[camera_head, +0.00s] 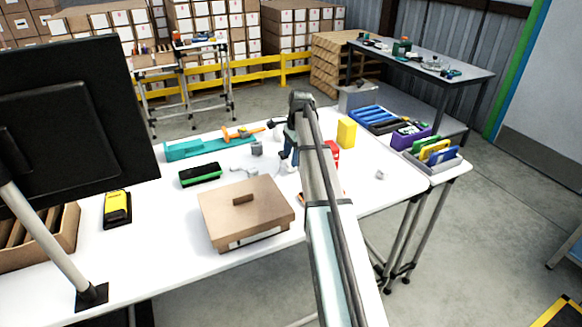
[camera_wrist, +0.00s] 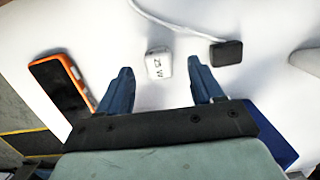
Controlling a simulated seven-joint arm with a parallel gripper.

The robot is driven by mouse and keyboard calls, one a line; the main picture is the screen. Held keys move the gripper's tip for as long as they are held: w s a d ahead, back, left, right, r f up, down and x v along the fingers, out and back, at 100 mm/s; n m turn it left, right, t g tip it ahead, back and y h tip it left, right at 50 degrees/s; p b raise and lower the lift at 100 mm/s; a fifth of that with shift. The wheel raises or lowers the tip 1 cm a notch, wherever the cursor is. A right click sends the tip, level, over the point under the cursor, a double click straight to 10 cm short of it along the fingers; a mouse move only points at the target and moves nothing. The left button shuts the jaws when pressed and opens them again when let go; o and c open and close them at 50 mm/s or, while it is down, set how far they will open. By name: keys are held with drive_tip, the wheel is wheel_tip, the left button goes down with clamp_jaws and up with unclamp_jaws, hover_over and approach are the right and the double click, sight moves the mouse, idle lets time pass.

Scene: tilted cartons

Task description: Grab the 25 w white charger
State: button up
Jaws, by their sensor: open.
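The white charger (camera_wrist: 159,65), a small block marked "25 W", lies on the white table in the wrist view. My gripper (camera_wrist: 159,76) is open, with one blue finger on each side of the charger near the fingertips and a visible gap on both sides. Nothing is held. In the head view my gripper (camera_head: 289,150) is low over the table, partly hidden behind my arm, and I cannot make out the charger there.
In the wrist view, an orange-edged phone (camera_wrist: 62,82) lies left and a black block (camera_wrist: 226,54) with a white cable lies right. In the head view, a brown box (camera_head: 245,213), a black-and-green brush-like item (camera_head: 200,174) and a yellow box (camera_head: 346,133) stand around.

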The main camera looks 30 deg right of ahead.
wheel_tip(320, 180, down, 4)
drive_tip(key=shift+s+a+r, duration=0.1)
drive_tip(key=shift+a+r, duration=0.05)
drive_tip(key=shift+r, duration=0.1)
drive_tip(key=c, duration=1.1)
